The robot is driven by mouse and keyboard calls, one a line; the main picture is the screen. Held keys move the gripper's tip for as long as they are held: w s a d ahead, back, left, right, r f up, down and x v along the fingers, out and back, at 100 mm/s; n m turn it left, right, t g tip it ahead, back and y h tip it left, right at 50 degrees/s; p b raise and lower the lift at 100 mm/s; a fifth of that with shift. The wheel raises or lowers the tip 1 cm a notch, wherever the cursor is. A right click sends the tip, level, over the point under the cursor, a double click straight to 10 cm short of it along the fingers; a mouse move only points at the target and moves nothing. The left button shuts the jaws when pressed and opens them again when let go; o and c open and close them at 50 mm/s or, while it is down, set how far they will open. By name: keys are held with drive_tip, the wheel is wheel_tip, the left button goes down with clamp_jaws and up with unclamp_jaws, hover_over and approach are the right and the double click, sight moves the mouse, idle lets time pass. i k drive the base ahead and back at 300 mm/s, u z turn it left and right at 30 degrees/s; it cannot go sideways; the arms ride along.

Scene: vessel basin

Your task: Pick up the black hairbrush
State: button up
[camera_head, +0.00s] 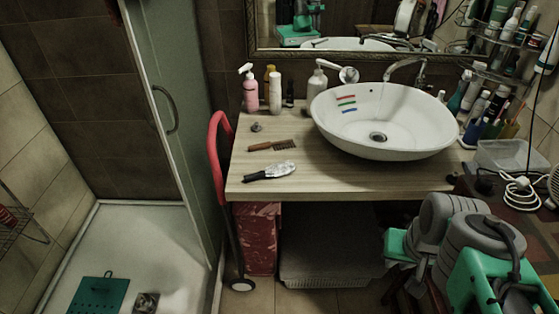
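A hairbrush with a black handle (257,178) lies near the front left edge of the wooden counter (215,190). Its head is pale, grey and white, and points right. Behind it lies a second brush (272,146) with a brown handle and dark bristles. Both lie flat, apart from each other, with nothing touching them. My grey and green arm is folded at the lower right, in front of the counter. I cannot make out my gripper's fingers in this view.
A white basin (385,140) with a faucet fills the counter's middle right. Several bottles (262,92) stand along the back. A red-framed cart (216,150) stands at the counter's left side. A clear plastic box (505,157) and white cable lie at right.

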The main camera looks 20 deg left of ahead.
sight(276, 170)
drive_tip(key=u, duration=1.15)
drive_tip(key=i, duration=1)
drive_tip(key=u, duration=2.05)
